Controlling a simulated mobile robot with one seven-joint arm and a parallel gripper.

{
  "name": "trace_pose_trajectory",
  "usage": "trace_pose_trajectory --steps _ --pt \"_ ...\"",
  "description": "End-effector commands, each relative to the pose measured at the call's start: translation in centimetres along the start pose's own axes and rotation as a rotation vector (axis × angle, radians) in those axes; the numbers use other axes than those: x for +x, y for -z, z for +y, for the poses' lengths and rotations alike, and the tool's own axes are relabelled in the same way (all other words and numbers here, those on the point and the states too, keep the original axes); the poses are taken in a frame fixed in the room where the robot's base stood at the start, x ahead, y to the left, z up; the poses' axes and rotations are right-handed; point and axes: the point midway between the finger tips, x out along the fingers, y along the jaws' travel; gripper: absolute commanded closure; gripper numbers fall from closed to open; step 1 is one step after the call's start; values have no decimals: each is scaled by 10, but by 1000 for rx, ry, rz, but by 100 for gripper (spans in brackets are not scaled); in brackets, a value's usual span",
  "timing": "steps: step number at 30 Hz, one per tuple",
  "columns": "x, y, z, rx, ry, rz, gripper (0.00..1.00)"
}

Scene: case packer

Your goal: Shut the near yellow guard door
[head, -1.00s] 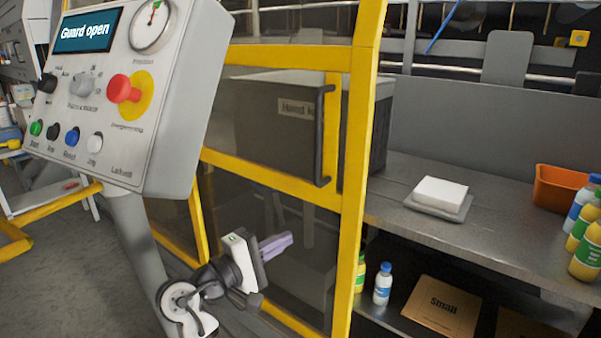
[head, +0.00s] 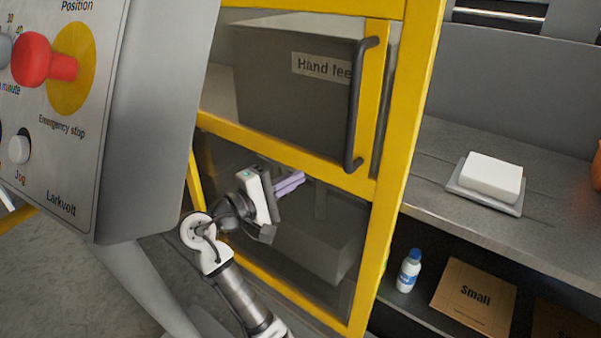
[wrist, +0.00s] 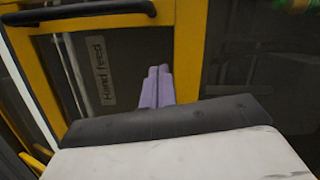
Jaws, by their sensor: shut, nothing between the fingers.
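The near yellow guard door (head: 412,120) has a yellow frame with clear dark panels and stands in the middle of the head view. In the wrist view the yellow frame (wrist: 188,45) and handle (wrist: 80,12) show at the top left. My gripper (head: 302,179), with lilac fingers shut and empty, is in front of the door, below and left of the handle. The fingers (wrist: 158,72) point toward the door in the wrist view; contact cannot be told.
The grey control panel (head: 150,130) with a red emergency stop button (head: 45,60) stands close at left. Right of the door, a white block (head: 492,177) sits on a metal shelf (head: 450,150). A bottle (head: 409,270) and a cardboard box (head: 474,297) are below.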

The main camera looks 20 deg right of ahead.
Motion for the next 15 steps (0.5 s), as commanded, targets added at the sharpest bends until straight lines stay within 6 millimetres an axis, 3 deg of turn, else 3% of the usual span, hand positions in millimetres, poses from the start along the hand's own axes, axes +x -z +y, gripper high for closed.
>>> trace_pose_trajectory --steps 11,15 --pt "82 -2 2 -1 1 -5 100" --pt "86 -22 1 1 1 -2 100"
